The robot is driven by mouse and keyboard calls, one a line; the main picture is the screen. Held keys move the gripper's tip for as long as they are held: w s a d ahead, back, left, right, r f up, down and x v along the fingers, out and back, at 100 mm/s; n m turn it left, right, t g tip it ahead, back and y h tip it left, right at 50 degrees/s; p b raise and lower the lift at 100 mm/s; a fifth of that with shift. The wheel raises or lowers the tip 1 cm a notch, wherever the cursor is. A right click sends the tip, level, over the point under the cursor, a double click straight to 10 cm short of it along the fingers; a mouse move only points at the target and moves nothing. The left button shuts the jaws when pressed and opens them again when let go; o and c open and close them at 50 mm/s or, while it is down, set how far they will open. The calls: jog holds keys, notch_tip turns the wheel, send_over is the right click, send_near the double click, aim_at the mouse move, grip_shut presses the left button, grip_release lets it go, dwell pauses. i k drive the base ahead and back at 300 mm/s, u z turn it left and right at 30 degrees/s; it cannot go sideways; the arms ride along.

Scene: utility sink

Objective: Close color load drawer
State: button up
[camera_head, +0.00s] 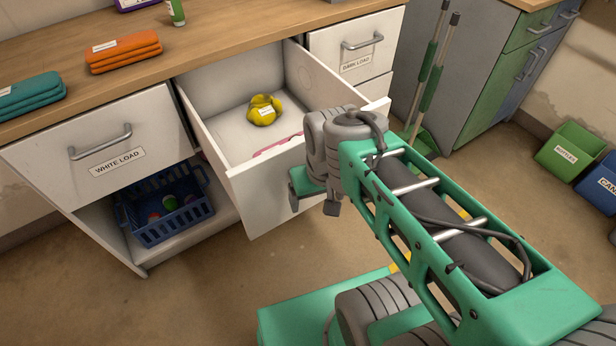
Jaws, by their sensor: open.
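The open middle drawer (262,189), between the drawers labelled white load and dark load, is pulled well out of the wooden-topped counter. Its own label is not visible, and my arm covers the right part of its front. A yellow cloth item (264,109) lies inside, with a pink item (277,146) near the front wall. My gripper (314,202) is open and empty, pointing down at the outer side of the drawer front. I cannot tell whether it touches the front.
The white load drawer (108,150) and dark load drawer (355,48) are shut. A blue basket (168,212) sits on the shelf at lower left. A green-handled broom and dustpan (428,95) stand at right. Bins (570,150) are farther right. Floor before the drawers is clear.

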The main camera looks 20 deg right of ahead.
aim_at(214, 99)
jog(key=z, duration=0.3)
jog(key=k, duration=0.9)
jog(key=u, duration=1.35)
